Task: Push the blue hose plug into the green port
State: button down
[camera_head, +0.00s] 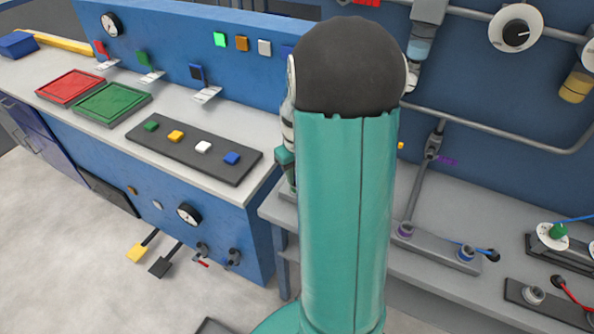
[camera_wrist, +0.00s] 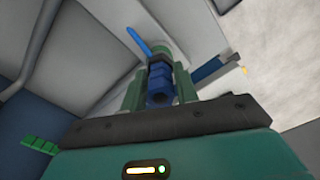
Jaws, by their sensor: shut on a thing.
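In the wrist view my gripper (camera_wrist: 155,95) has its two green fingers closed on the sides of a blue plug (camera_wrist: 159,88). The plug points away from the palm. A blue hose-like strip (camera_wrist: 138,40) shows just past it, and a grey-green rounded piece (camera_wrist: 161,50) lies at its far end. I cannot tell whether that piece is the port or whether the plug touches it. In the head view my arm covers the middle and hides the gripper's tips and the plug. A green round piece in a white ring (camera_head: 557,231) sits on the right bench.
The right bench holds a bar with purple (camera_head: 404,230) and blue (camera_head: 466,253) fittings, and a fitting with a red hose (camera_head: 534,295). Grey pipes (camera_head: 500,123) run along the back wall. The left console has red (camera_head: 70,87) and green (camera_head: 112,102) trays and a button strip (camera_head: 190,148).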

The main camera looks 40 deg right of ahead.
jog(key=c, duration=1)
grip_release()
jog(key=shift+r, duration=0.1)
notch_tip(320, 180, up, 14)
jog(key=s+a+r+t, duration=0.2)
jog(key=s+a, duration=0.1)
jog(key=a, duration=0.6)
jog(key=s+a+r+n+t, duration=0.1)
jog(key=s+a, duration=0.3)
jog(key=a, duration=0.5)
jog(key=s+a+r+n+t, duration=0.1)
jog(key=s+a+r+t, duration=0.1)
jog(key=a, duration=0.7)
jog(key=shift+s+r+t, duration=0.3)
jog(key=shift+s+r, duration=0.25)
jog(key=shift+s, duration=0.3)
